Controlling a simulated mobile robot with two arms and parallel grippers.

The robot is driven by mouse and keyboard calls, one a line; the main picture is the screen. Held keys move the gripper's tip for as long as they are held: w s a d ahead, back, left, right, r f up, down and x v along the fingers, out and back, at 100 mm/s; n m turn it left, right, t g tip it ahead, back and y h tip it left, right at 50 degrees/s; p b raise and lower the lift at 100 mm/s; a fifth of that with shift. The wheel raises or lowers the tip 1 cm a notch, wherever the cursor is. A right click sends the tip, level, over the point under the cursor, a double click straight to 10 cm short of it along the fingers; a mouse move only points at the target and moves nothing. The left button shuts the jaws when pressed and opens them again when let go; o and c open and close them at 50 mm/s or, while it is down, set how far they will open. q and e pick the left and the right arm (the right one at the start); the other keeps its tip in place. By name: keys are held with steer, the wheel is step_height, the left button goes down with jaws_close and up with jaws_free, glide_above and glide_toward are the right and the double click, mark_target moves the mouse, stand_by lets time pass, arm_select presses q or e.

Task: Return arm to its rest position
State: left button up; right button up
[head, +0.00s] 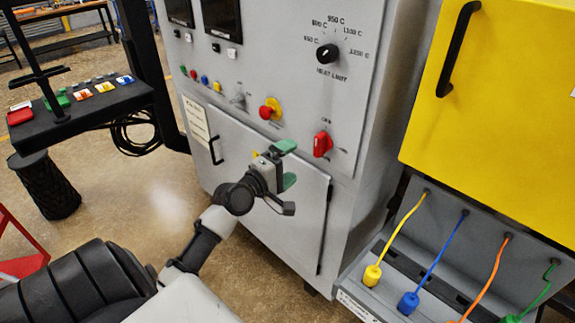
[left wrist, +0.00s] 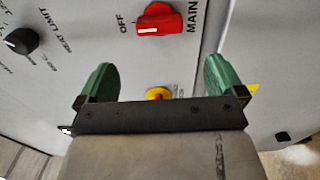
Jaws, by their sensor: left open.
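My left gripper (head: 287,165) has green fingertips and reaches in from the lower left in the head view. It is in front of the grey furnace cabinet (head: 245,165), below and left of the red main switch (head: 322,143). In the left wrist view the left gripper (left wrist: 161,80) is open, with its two green fingers wide apart and nothing between them. The red main switch (left wrist: 160,18) shows beyond the fingers, apart from them, near the word OFF. My right gripper is in neither view.
The heat limit knob (head: 327,53) and a red and yellow button (head: 270,109) are on the panel. A yellow cabinet (head: 500,100) stands at right, above several coloured plugs on cables. A black tray (head: 75,112) with coloured blocks is at left. Open floor (head: 140,190) lies between.

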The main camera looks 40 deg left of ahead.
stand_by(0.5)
arm_select(q)
steer(key=s+d+f+m+g+b, duration=0.1)
steer(key=s+f+m+g, duration=0.15)
steer(key=f, duration=0.95)
steer(key=s+d+f+m+g+y, duration=0.1)
steer(key=s+d+f+m+g, duration=0.2)
steer(key=f, duration=1)
steer(key=s+f+m+g+b, duration=0.1)
steer(key=s+f+g, duration=0.25)
steer(key=f, duration=0.85)
steer(key=s+d+f+m+g+b, duration=0.1)
steer(key=s+d+f+m+g, duration=0.3)
steer(key=s+f, duration=0.95)
steer(key=s+d+f+m+g, duration=0.2)
steer(key=s+d+f+m, duration=0.2)
steer(key=s, duration=0.6)
steer(key=s+d+f+m+g+b, duration=0.1)
steer(key=s+f+m, duration=0.4)
steer(key=s, duration=0.6)
steer(key=d+f+g, duration=0.1)
steer(key=d, duration=0.1)
steer(key=shift+d+f, duration=0.15)
steer(key=shift+d, duration=0.25)
steer(key=shift+m, duration=0.25)
steer(key=shift+c, duration=0.5)
